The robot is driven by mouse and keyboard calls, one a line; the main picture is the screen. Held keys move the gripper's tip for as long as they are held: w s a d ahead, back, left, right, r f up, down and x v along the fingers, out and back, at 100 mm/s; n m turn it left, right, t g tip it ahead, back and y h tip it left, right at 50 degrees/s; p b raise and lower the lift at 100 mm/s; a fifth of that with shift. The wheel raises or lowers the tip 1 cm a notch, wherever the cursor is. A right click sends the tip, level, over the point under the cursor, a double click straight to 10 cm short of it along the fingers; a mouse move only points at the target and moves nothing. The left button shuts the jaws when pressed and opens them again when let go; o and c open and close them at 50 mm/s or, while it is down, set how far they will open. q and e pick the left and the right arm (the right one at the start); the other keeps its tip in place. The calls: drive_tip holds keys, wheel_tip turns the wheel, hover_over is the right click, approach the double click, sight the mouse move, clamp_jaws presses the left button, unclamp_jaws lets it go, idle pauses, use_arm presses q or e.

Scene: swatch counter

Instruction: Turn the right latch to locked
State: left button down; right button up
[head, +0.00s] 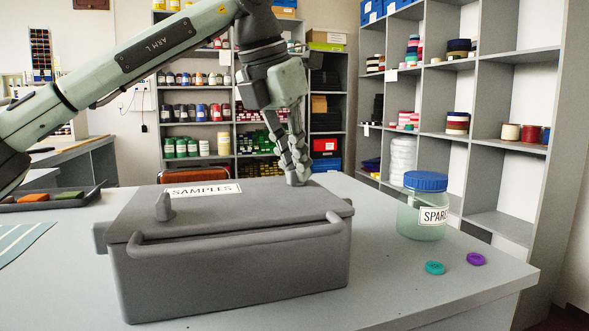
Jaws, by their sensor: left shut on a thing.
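A grey case (235,270) labelled SAMPLES stands on the counter, its lid (255,208) down. The left latch (164,206) is a small grey upright knob on the lid's left side. My left gripper (298,170) reaches down from above at the lid's right rear and is shut on the right latch (297,182). The fingers hide most of that latch, so I cannot tell how far it is turned. My right gripper is not in view.
A blue-lidded jar (425,208) labelled SPARE stands right of the case. A teal button (435,268) and a purple button (476,259) lie in front of it. A dark tray (52,200) and a pale striped sheet (20,240) lie at the left. Shelves stand behind.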

use_arm(q)
drive_tip(key=n+y, duration=0.1)
drive_tip(key=n, duration=0.1)
drive_tip(key=n+t+b, duration=0.1)
drive_tip(key=n, duration=0.2)
drive_tip(key=shift+s+d+n+y, duration=0.1)
drive_tip(key=shift+d+n+y, duration=0.05)
drive_tip(key=shift+n+y, duration=0.2)
drive_tip(key=shift+d+n+y+b, duration=0.1)
drive_tip(key=shift+n+y+b, duration=0.45)
drive_tip(key=shift+n, duration=0.7)
drive_tip(key=shift+n+y, duration=0.7)
drive_tip(key=shift+n, duration=0.9)
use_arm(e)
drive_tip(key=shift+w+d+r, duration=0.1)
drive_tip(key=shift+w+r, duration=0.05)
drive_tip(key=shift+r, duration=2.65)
use_arm(q)
drive_tip(key=c, duration=1.6)
unclamp_jaws()
drive_tip(key=shift+r, duration=0.1)
